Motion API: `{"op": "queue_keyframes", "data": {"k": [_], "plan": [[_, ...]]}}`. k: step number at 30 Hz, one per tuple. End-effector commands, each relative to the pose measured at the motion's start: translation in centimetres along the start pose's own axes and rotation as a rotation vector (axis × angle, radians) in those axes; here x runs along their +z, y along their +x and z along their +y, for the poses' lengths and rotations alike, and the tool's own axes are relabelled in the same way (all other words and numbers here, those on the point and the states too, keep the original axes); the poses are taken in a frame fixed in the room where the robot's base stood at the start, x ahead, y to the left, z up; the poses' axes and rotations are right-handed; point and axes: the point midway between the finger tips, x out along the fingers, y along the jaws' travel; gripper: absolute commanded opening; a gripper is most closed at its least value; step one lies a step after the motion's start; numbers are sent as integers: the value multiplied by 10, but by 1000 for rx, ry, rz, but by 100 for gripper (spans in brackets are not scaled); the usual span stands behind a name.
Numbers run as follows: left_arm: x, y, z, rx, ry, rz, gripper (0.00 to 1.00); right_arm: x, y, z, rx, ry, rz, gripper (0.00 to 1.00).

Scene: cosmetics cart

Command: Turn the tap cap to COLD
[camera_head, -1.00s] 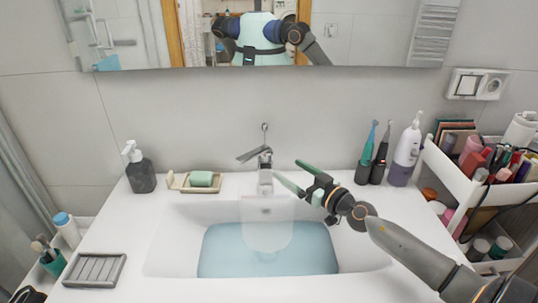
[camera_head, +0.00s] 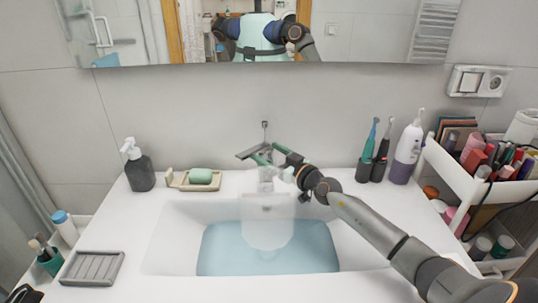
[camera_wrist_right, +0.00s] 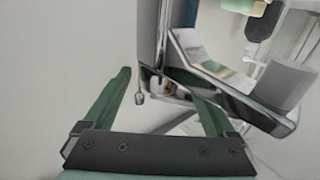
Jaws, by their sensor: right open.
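The chrome tap (camera_head: 265,180) stands at the back of the sink, its lever cap (camera_head: 248,153) pointing left. Any COLD mark is too small to read. My right gripper (camera_head: 268,156) is at the top of the tap, its green fingers open and partly hiding the cap. In the right wrist view, the open gripper (camera_wrist_right: 160,108) has the tap's chrome parts (camera_wrist_right: 222,85) beyond and between its fingertips; I cannot tell whether they touch. My left gripper is not in view.
A soap dish (camera_head: 178,183) and dark dispenser (camera_head: 140,175) stand left of the tap. Toothbrushes (camera_head: 368,150), a white-purple bottle (camera_head: 407,150) and a cosmetics cart (camera_head: 455,172) stand right.

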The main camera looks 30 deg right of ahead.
Motion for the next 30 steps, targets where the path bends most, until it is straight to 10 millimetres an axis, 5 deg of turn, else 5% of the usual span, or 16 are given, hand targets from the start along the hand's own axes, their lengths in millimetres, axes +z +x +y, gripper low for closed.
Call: {"op": "queue_keyframes", "data": {"k": [5,30], "plan": [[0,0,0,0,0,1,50,0,0,0,0,0,0,90],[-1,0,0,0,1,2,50,0,0,0,0,0,0,0]]}}
